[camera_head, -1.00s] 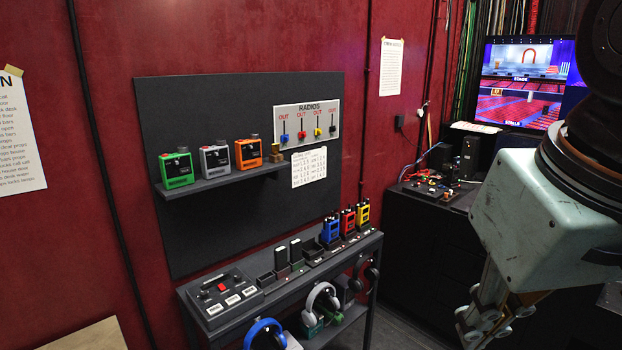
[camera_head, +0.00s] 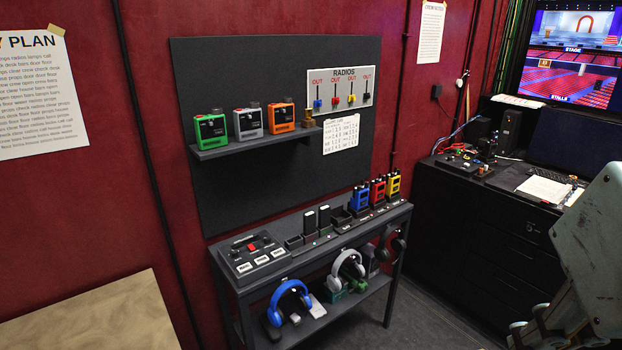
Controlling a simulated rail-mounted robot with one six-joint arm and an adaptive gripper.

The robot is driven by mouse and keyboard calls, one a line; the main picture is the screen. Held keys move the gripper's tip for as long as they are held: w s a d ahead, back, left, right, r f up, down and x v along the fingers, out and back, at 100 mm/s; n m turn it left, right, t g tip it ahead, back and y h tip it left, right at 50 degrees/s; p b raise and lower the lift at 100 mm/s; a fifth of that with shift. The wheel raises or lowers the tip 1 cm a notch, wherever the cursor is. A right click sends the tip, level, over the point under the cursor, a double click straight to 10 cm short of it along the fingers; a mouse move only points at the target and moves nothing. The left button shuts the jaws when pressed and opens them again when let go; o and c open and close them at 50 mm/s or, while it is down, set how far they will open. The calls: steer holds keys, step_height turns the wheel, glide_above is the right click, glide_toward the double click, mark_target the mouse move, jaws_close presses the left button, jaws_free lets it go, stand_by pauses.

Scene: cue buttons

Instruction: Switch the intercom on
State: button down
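A dark control box (camera_head: 267,266) with a red switch or button (camera_head: 251,246) and a row of white labelled buttons sits on the left end of the black bench. It may be the intercom, but its labels are too small to read. No lit lamp is clear on it. My gripper (camera_head: 535,332) shows only in part at the lower right, cut off by the frame edge. It is far to the right of the box and touches nothing visible. Its fingertips are not clear enough to tell open from shut.
Blue, red and yellow radios (camera_head: 378,191) stand in chargers on the bench (camera_head: 310,263). Headphones (camera_head: 289,292) hang below. Green, grey and orange boxes (camera_head: 249,124) sit on a wall shelf. A black desk (camera_head: 480,220) stands at right, a wooden surface (camera_head: 90,318) at lower left.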

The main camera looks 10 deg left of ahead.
steer(key=w+a+r+m+p, duration=0.15)
steer(key=w+a, duration=0.25)
steer(key=w, duration=0.6)
steer(key=w+a+r+m+g+p, duration=0.1)
steer(key=w+a+r+p, duration=0.2)
steer(key=w, duration=0.6)
steer(key=w+a+r+m+p, duration=0.1)
steer(key=w+a+r, duration=0.3)
steer(key=w, duration=0.6)
steer(key=m+g+y+p, duration=0.1)
steer(key=m+g+p, duration=0.1)
steer(key=m+p, duration=0.55)
glide_above(250, 245)
steer(key=s+d+p, duration=0.1)
step_height(250, 245, down, 28)
steer(key=n, duration=0.1)
steer(key=shift+s+d, duration=0.15)
steer(key=shift+f+n, duration=0.1)
steer(key=shift+n, duration=0.2)
steer(key=shift+w+a+f+p, duration=0.2)
steer(key=shift+f+p, duration=0.15)
steer(key=shift+f, duration=1.95)
steer(key=shift+w+a+f+p, duration=0.2)
steer(key=shift+f+p, duration=0.1)
steer(key=shift+f, duration=1.95)
steer(key=shift+w+a+f+p, duration=0.2)
steer(key=shift+f+p, duration=0.15)
steer(key=shift+f, duration=1.95)
